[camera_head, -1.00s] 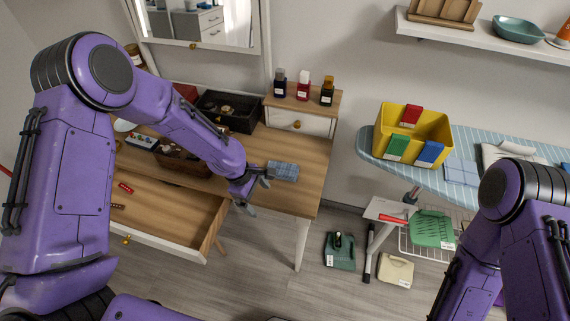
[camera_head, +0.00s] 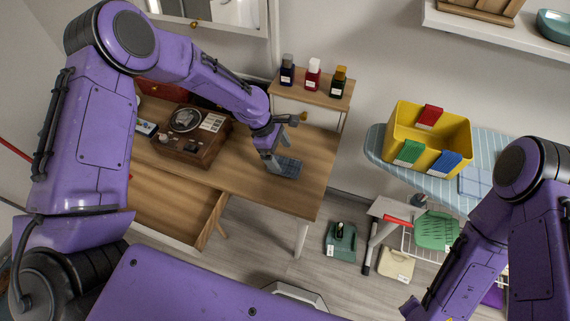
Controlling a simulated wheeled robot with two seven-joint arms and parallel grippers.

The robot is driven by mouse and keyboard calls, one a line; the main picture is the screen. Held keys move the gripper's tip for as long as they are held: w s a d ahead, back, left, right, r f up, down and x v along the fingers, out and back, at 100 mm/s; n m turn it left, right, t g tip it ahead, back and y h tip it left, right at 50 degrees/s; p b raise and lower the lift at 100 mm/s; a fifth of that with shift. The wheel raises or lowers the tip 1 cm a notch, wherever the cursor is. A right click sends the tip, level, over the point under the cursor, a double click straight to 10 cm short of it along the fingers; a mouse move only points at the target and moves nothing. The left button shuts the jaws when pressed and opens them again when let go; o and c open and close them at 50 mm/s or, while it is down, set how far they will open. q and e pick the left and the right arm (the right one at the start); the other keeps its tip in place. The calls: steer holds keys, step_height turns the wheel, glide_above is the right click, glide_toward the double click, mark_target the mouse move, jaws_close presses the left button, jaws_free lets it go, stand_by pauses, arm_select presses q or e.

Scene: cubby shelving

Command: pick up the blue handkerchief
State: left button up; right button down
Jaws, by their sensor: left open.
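The blue handkerchief (camera_head: 289,167) lies folded and flat on the right part of the wooden desk (camera_head: 315,180). It has a checked pattern. My left gripper (camera_head: 285,143) is open at the handkerchief. One finger points down at its left edge and hides a little of it; the other finger is to the upper right. I cannot tell whether the finger touches the cloth. My right arm shows at the right edge, but its gripper is out of view.
A wooden box-like device (camera_head: 188,138) stands left on the desk, above an open drawer (camera_head: 170,205). Three bottles (camera_head: 313,74) stand on a small raised shelf behind. To the right, a yellow bin (camera_head: 455,130) and another light blue folded cloth (camera_head: 474,183) rest on the ironing board.

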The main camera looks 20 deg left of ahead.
mark_target(285, 164)
arm_select(q)
steer(key=x, duration=0.3)
steer(key=p+x, duration=0.1)
steer(key=shift+w+a+f, duration=0.1)
steer(key=shift+a+f, duration=0.15)
steer(key=shift+f, duration=0.2)
steer(key=shift+r, duration=0.1)
steer(key=shift+c, duration=0.6)
steer(key=c, duration=1)
